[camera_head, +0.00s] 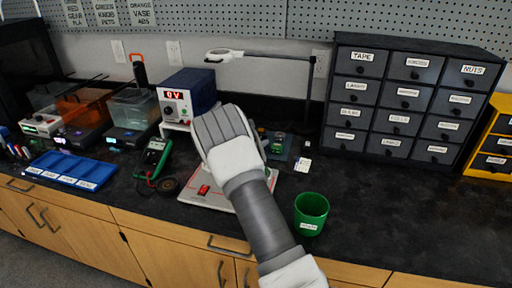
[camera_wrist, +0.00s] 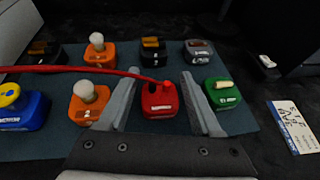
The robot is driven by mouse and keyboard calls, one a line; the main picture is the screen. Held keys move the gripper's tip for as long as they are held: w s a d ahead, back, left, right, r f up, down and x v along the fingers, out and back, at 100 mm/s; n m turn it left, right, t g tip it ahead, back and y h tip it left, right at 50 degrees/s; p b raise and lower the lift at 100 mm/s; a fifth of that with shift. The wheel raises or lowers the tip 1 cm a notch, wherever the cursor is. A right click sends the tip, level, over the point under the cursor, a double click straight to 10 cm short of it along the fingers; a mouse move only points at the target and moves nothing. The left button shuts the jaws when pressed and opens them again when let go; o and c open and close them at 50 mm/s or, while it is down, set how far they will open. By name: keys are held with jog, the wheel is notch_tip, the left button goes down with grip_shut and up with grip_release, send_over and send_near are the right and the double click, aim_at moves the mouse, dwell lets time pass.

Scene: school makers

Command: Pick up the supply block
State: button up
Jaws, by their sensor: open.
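Several small blocks sit on a dark teal mat (camera_wrist: 45,145) in the wrist view. A red block (camera_wrist: 159,100) with a red knob lies between the two fingers of my gripper (camera_wrist: 158,82), apart from both as far as I can tell. A red wire (camera_wrist: 70,69) runs from the left towards its top. A green block (camera_wrist: 221,92) is just right of the right finger. An orange block with a white bulb (camera_wrist: 89,100) is left of the left finger. Block labels are too small to read, so I cannot tell which is named supply. My gripper is open and empty.
Other blocks include a blue one with a yellow top (camera_wrist: 20,108) and a black one (camera_wrist: 198,52). A white card (camera_wrist: 296,127) lies right of the mat. In the head view, a green cup (camera_head: 311,213), a 0 V power unit (camera_head: 176,104) and a drawer cabinet (camera_head: 407,100) stand nearby.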

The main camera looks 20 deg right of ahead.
grip_shut()
jog(key=shift+r, duration=0.1)
